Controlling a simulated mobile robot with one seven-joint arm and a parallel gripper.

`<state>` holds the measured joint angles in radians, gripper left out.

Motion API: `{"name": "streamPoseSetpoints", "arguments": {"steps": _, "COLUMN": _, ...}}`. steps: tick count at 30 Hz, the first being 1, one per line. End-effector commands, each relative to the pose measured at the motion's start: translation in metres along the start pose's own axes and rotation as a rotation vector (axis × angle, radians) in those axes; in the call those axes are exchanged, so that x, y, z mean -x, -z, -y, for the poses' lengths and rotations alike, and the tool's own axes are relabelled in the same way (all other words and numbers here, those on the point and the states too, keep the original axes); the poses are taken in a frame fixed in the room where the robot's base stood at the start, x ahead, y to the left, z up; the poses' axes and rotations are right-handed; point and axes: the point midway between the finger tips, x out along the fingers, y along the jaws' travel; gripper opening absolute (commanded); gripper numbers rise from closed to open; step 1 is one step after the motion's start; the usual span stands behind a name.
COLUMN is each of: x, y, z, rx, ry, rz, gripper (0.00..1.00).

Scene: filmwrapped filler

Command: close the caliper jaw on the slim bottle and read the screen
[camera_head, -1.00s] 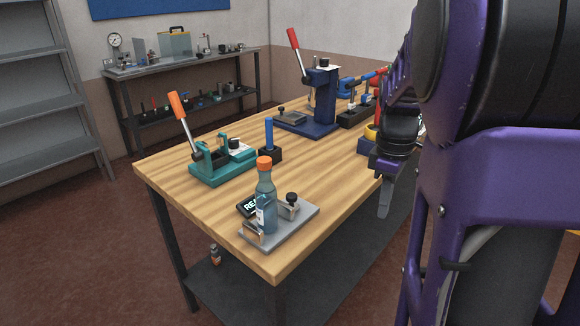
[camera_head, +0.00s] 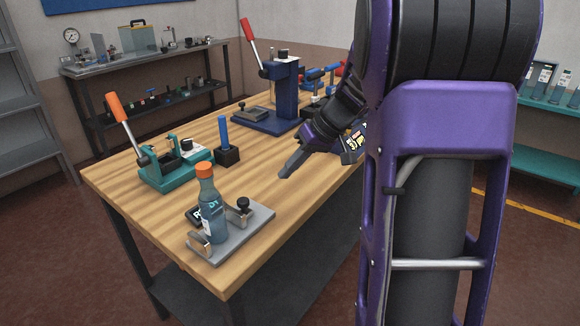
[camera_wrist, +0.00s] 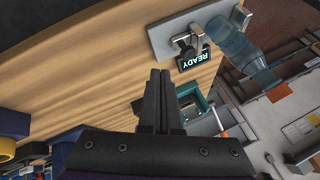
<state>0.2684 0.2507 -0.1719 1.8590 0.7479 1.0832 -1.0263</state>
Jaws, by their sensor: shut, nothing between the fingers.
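The slim bottle (camera_head: 212,212) is blue-tinted with an orange cap and stands upright on the grey plate of the caliper (camera_head: 258,222) at the table's near corner. A black knob (camera_head: 243,204) on a sliding block stands on the plate right of the bottle. The dark screen (camera_head: 194,215) is partly hidden behind the bottle. In the wrist view the screen (camera_wrist: 193,60) reads READY, beside the bottle (camera_wrist: 237,45) and the knob (camera_wrist: 188,42). My gripper (camera_head: 285,175) is shut and empty above the table, right of and beyond the caliper. Its fingers (camera_wrist: 162,75) are together in the wrist view.
A teal clamp (camera_head: 165,165) with an orange handle stands at the table's left, beside a black block with a blue rod (camera_head: 225,140). A blue press (camera_head: 280,95) with a red lever stands farther back. The wooden tabletop (camera_head: 240,180) between is clear.

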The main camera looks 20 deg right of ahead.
Motion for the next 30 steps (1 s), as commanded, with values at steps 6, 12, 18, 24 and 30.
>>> {"name": "streamPoseSetpoints", "arguments": {"steps": 6, "x": -0.051, "y": -0.002, "z": 0.000, "rx": 0.001, "ry": 0.002, "rz": 0.005, "gripper": 0.00}}
{"name": "streamPoseSetpoints", "arguments": {"steps": 12, "x": -0.073, "y": -0.002, "z": 0.019, "rx": 0.004, "ry": 0.001, "rz": 0.003, "gripper": 0.00}}
{"name": "streamPoseSetpoints", "arguments": {"steps": 18, "x": -0.082, "y": -0.003, "z": 0.032, "rx": 0.002, "ry": -0.001, "rz": 0.002, "gripper": 0.00}}
{"name": "streamPoseSetpoints", "arguments": {"steps": 24, "x": -0.083, "y": -0.003, "z": 0.033, "rx": 0.001, "ry": -0.001, "rz": 0.002, "gripper": 0.00}}
{"name": "streamPoseSetpoints", "arguments": {"steps": 30, "x": -0.084, "y": -0.004, "z": 0.034, "rx": 0.002, "ry": -0.001, "rz": 0.002, "gripper": 0.00}}
